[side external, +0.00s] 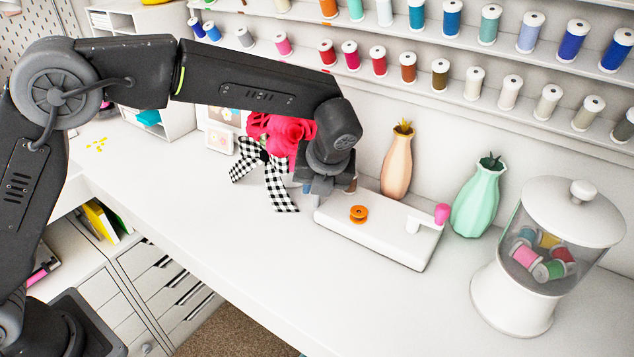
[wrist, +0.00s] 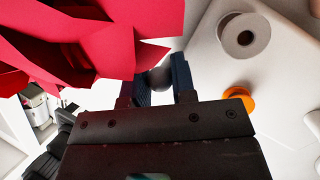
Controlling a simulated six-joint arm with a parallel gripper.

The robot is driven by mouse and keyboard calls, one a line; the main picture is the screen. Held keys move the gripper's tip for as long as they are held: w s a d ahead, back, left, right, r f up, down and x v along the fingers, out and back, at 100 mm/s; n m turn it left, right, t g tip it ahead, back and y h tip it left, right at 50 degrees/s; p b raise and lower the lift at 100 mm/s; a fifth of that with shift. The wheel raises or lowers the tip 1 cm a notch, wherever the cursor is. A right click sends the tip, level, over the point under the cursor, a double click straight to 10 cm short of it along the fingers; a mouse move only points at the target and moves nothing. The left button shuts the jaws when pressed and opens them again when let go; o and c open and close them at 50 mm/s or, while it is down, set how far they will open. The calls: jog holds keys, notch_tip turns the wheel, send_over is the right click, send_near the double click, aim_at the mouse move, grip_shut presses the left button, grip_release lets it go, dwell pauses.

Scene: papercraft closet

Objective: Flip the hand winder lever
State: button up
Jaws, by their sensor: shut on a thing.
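The hand winder (side external: 400,240) is a flat white box on the white counter. It carries an orange spool (side external: 358,214) and a white crank with a pink knob (side external: 442,213) at its right end. My gripper (side external: 322,184) is down at the winder's left end. In the wrist view, my gripper (wrist: 160,84) has a small grey rounded knob (wrist: 158,76) between its blue fingers, and it is shut on it. This looks like the lever; most of it is hidden. The orange spool (wrist: 238,98) and a pale round spool (wrist: 245,36) lie to the right.
A pink paper flower (side external: 280,135) with a checked ribbon (side external: 275,180) is close behind and left of my gripper. A peach vase (side external: 397,165), a mint vase (side external: 480,198) and a lidded jar of spools (side external: 535,280) stand to the right. The front counter is clear.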

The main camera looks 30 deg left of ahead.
jog(key=shift+s, duration=0.15)
jog(key=shift+s+f+t, duration=0.1)
jog(key=shift+s+t, duration=0.45)
jog(key=shift+t, duration=0.65)
jog(key=shift+s+f+n+t, duration=0.15)
jog(key=shift+s+n+t, duration=0.15)
jog(key=shift+t, duration=0.5)
jog(key=shift+s+f+n+t, duration=0.2)
jog(key=shift+s+t, duration=0.2)
jog(key=shift+t, duration=0.4)
jog(key=o, duration=0.9)
jog(key=v, duration=1.4)
jog(key=shift+d+f, duration=0.15)
jog(key=shift+d, duration=0.05)
jog(key=shift+o, duration=0.2)
jog(key=shift+f, duration=0.1)
